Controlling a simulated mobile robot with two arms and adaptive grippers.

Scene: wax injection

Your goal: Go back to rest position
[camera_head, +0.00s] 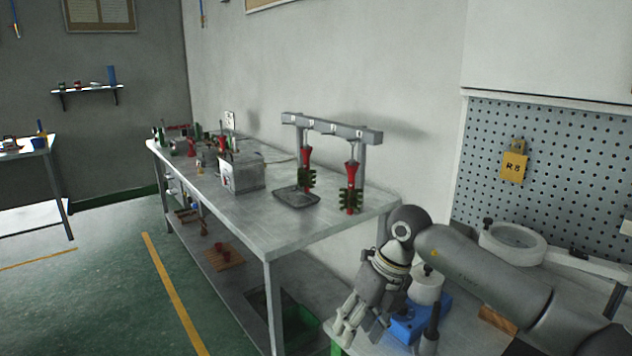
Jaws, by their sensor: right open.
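My right gripper (362,322) hangs at the lower right, pointing down, with its fingers apart and nothing seen between them. Its arm comes in from the right. It is in front of and left of a blue device with a white pot on it (427,287), at the near corner of the workbench. My left gripper is not in the view.
A metal workbench (270,232) holds a rack (333,128) with two red-and-green wax trees (351,188) and a grey box (243,175). A pegboard (573,160) is at right. Green floor (110,290) is clear at left.

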